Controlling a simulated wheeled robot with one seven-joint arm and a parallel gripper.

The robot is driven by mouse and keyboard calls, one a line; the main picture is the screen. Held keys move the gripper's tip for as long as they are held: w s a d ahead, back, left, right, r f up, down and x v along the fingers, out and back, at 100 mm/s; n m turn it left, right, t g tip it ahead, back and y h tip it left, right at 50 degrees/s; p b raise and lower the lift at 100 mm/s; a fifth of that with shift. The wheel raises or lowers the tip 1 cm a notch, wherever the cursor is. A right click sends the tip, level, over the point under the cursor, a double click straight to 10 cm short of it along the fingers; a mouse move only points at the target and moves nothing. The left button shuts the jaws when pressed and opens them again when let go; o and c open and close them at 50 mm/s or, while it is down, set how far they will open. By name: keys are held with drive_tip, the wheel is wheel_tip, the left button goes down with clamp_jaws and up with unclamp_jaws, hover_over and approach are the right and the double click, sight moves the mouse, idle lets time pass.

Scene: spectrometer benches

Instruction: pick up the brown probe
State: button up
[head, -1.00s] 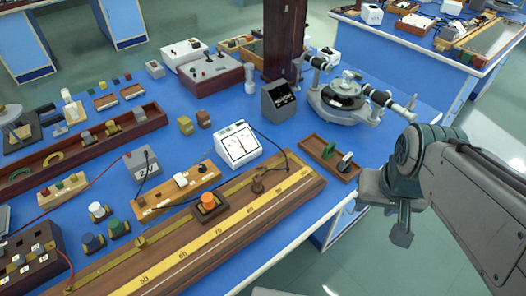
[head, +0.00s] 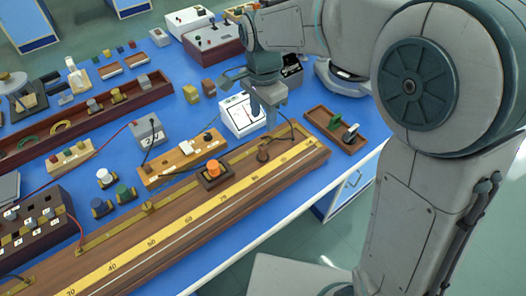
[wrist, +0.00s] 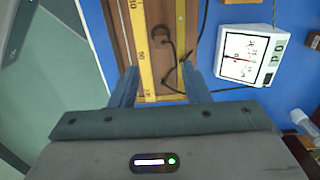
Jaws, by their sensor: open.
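The brown probe (head: 263,151) stands on the long wooden scale board near its right end, with a dark cable beside it. In the wrist view the probe (wrist: 162,43) is small and dark, ahead of my fingertips and roughly between them. My gripper (head: 268,118) hangs above the board's far side, near the white meter, apart from the probe. In the wrist view its two fingers (wrist: 160,78) are spread, with nothing between them.
The white meter (head: 240,114) stands close by my gripper. An orange knob block (head: 214,174) sits on the scale board (head: 190,215) left of the probe. A wooden tray (head: 335,131) with small parts lies to the right. My arm hides much of the right side.

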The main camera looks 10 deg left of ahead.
hover_over(263, 147)
wheel_tip(263, 147, down, 7)
drive_tip(key=shift+f, duration=0.2)
drive_tip(key=shift+f+p, duration=0.4)
drive_tip(key=shift+f, duration=2.55)
clamp_jaws()
